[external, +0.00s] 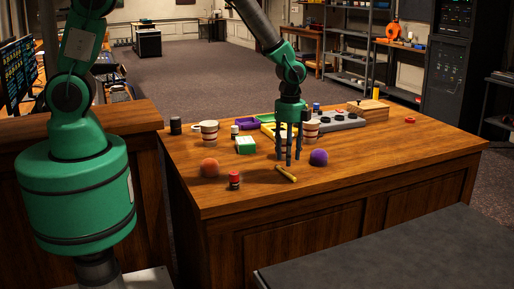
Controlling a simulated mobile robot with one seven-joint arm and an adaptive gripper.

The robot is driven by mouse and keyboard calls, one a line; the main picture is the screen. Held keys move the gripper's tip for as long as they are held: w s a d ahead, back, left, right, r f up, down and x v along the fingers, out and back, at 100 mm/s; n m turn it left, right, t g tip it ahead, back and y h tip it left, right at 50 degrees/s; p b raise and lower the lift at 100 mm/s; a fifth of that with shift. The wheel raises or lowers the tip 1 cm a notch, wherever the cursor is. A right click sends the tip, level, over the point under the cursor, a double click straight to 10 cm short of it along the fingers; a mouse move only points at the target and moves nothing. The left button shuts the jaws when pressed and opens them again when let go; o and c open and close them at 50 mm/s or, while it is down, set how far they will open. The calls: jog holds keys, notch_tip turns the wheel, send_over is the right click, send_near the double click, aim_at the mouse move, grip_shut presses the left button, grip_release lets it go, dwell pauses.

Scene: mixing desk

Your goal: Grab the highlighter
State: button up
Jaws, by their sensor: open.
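A yellow, thin, stick-shaped object (286,174), which looks like the highlighter, lies on the wooden desk (228,190) near its front edge. My gripper (289,159) points straight down just above and behind it, fingers apart and empty. I cannot tell from this view how large the gap between the fingertips and the highlighter is. The highlighter shows in full, angled slightly down to the right.
A purple ball (319,157) sits close to the right of my gripper. Behind are a green-and-white box (245,146), striped cups (209,132), trays and a wooden box (368,110). The desk's front right is clear.

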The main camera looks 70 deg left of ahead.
aim_at(288, 174)
jog(key=shift+f, duration=0.3)
jog(key=shift+f, duration=0.1)
jog(key=shift+s+d+f+b, duration=0.1)
jog(key=shift+f+b, duration=0.35)
jog(key=shift+f, duration=2.1)
jog(key=c, duration=0.9)
